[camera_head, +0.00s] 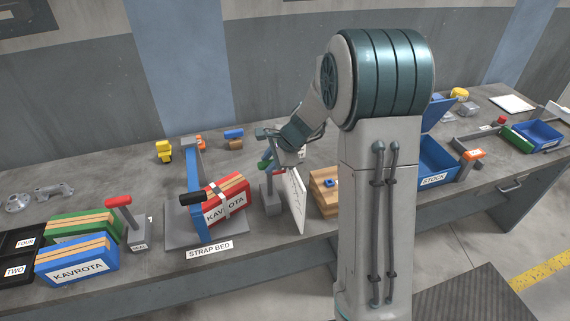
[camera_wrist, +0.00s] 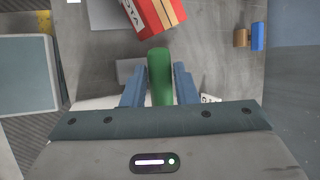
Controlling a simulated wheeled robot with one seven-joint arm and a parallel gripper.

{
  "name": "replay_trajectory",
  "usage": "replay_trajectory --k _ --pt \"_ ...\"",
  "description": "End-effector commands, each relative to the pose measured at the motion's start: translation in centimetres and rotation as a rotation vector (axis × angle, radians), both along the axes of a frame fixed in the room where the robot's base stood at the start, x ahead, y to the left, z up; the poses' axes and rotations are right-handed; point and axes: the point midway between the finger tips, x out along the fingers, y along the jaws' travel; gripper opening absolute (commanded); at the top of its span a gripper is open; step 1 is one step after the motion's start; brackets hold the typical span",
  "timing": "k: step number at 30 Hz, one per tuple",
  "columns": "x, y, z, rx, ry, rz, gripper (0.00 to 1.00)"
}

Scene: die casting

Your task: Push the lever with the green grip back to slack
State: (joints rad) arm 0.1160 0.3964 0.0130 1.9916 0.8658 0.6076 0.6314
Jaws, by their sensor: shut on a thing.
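The lever's green grip (camera_wrist: 160,75) stands between the two fingers of my gripper (camera_wrist: 159,88) in the wrist view, and the fingers are shut on it. In the head view a bit of the green grip (camera_head: 265,163) shows beside my gripper (camera_head: 268,152), above a grey lever post (camera_head: 270,192). The post stands on the bench right of the strap bed (camera_head: 178,232). My gripper hides most of the grip, so the lever's exact tilt is hard to tell.
A red KAVROTA box (camera_head: 228,207) sits on the strap bed under the blue strap frame (camera_head: 194,185). A white panel (camera_head: 296,197) stands close right of the lever. A red-grip lever (camera_head: 118,201) is at the left. Wooden blocks (camera_head: 322,197) lie at the right.

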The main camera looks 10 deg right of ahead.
Motion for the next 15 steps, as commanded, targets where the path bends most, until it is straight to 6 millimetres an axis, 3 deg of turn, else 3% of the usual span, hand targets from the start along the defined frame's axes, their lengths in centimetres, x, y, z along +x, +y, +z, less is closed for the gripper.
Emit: replay_trajectory --k 6,15 --pt "2.0 1.1 0.3 -0.004 -0.008 0.015 0.0" --pt "2.8 1.3 0.4 -0.004 -0.013 0.016 0.0"
